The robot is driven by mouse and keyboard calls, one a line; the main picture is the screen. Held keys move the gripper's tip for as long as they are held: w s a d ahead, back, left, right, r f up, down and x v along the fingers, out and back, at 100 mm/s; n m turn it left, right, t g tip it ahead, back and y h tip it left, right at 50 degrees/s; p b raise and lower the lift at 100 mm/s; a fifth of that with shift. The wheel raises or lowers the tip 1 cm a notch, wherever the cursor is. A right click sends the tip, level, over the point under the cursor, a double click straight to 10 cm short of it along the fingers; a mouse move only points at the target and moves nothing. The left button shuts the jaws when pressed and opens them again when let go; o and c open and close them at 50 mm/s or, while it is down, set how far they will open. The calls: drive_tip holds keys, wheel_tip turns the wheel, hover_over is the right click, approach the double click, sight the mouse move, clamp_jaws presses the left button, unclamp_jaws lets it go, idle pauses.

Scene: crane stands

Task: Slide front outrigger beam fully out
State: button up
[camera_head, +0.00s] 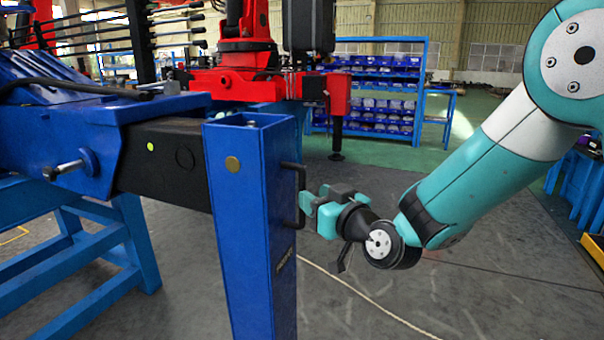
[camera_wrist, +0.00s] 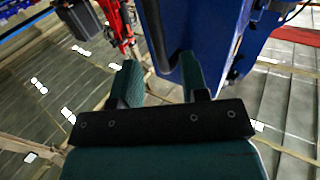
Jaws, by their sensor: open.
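The front outrigger beam (camera_head: 165,158) is black, with a yellow-green dot, and a short length shows between its blue housing (camera_head: 75,130) and the blue upright leg (camera_head: 250,220) at its end. A black bar handle (camera_head: 297,195) is on the leg's right side. My gripper (camera_head: 312,208) is open at the handle, reaching in from the right. In the wrist view, the handle (camera_wrist: 155,35) runs down between my two teal fingers (camera_wrist: 160,80). Gaps show beside it; I cannot tell whether a finger touches it. A silver pin with a knob (camera_head: 68,169) sticks out of the housing.
A blue trestle stand (camera_head: 145,245) carries the housing at left. Red machinery (camera_head: 240,80) and a blue shelf with bins (camera_head: 375,105) stand behind. Grey floor (camera_head: 450,290) right of the leg is open, with a thin pale cable or line on it.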

sight(302, 221)
drive_tip(key=shift+p+x, duration=0.55)
drive_tip(key=shift+x, duration=2.15)
clamp_jaws()
